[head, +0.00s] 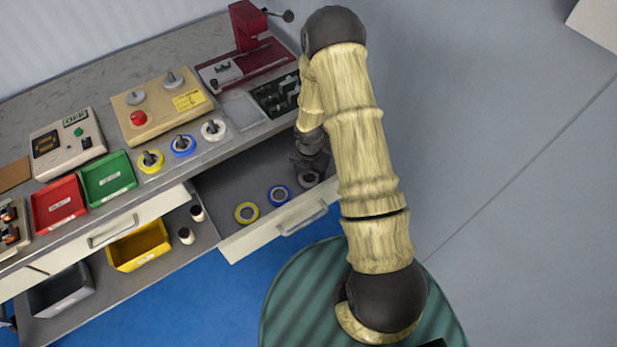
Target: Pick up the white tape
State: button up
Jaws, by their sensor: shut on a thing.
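A white tape roll (307,181) is at the right end of the open drawer (230,181), partly hidden by my gripper. My gripper (309,174) reaches down into the drawer and is shut on this roll. I cannot tell whether the roll is still touching the drawer floor. A yellow tape roll (246,213) and a blue tape roll (279,195) lie to its left in the drawer. Another white roll (213,130) sits around a peg on the bench top.
The bench (228,148) also bears yellow (150,161) and blue (183,145) rolls on pegs, a beige winder box (160,104), a red bin (59,204), a green bin (108,178) and a red press (245,60). The drawer front (262,232) stands out over the blue floor.

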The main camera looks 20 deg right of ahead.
notch_tip(320, 180, up, 10)
dwell(0.6)
dwell(0.4)
notch_tip(320, 180, up, 16)
jog(key=m+p, duration=2.4)
jog(key=m, duration=0.3)
jog(key=shift+w+a+r+m, duration=0.2)
jog(key=shift+w+a+m, duration=0.05)
jog(key=shift+a+m, duration=0.1)
